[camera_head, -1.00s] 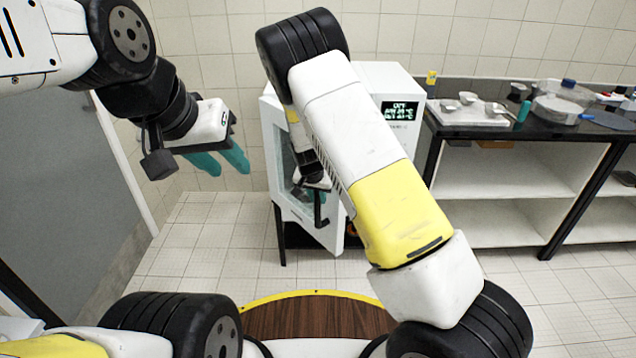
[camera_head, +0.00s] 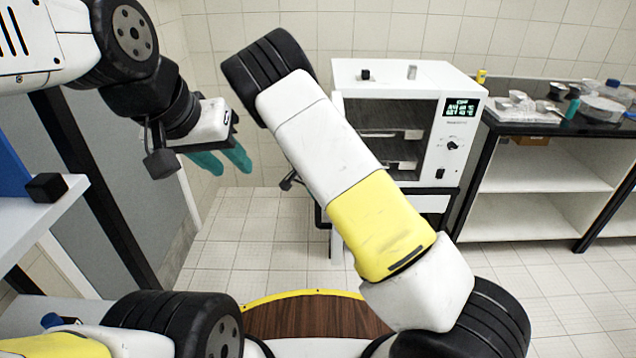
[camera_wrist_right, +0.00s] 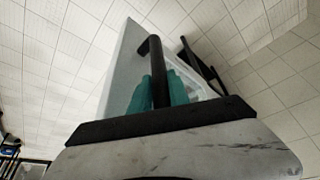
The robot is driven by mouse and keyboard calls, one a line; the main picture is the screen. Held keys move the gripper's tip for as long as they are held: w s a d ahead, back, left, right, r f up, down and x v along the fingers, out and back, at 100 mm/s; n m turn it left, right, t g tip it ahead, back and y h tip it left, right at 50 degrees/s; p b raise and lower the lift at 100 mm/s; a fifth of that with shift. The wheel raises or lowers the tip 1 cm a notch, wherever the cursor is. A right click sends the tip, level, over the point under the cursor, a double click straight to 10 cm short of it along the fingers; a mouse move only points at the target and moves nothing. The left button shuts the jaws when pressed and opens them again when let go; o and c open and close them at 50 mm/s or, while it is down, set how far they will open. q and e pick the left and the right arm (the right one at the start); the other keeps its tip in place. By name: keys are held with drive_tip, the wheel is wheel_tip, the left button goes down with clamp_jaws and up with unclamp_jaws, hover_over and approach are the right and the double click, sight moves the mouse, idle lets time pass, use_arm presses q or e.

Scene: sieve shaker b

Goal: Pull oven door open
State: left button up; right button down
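The white oven (camera_head: 440,140) stands ahead, right of the picture's middle. Its front is open, and dark shelves (camera_head: 385,135) show inside. In the head view my right arm hides the door. In the right wrist view the door (camera_wrist_right: 122,65) is a pale panel with a black bar handle (camera_wrist_right: 157,65). My right gripper (camera_wrist_right: 160,85) has its teal fingers on both sides of this handle, close against it. The right gripper itself is hidden in the head view. My left gripper (camera_head: 224,168) hangs at the upper left, empty, with its teal fingers apart.
A black-topped bench (camera_head: 540,125) with bowls, dishes and a teal bottle (camera_head: 572,108) stands right of the oven. A white shelf edge (camera_head: 50,205) with a blue item (camera_head: 10,165) is at the far left. Tiled floor (camera_head: 235,230) is clear left of the oven.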

drive_tip(key=shift+w+a, duration=0.15)
drive_tip(key=shift+a, duration=0.3)
drive_tip(key=c, duration=1.3)
unclamp_jaws()
drive_tip(key=shift+o, duration=0.2)
drive_tip(key=v, duration=0.7)
drive_tip(key=shift+r, duration=0.4)
drive_tip(key=shift+a, duration=0.1)
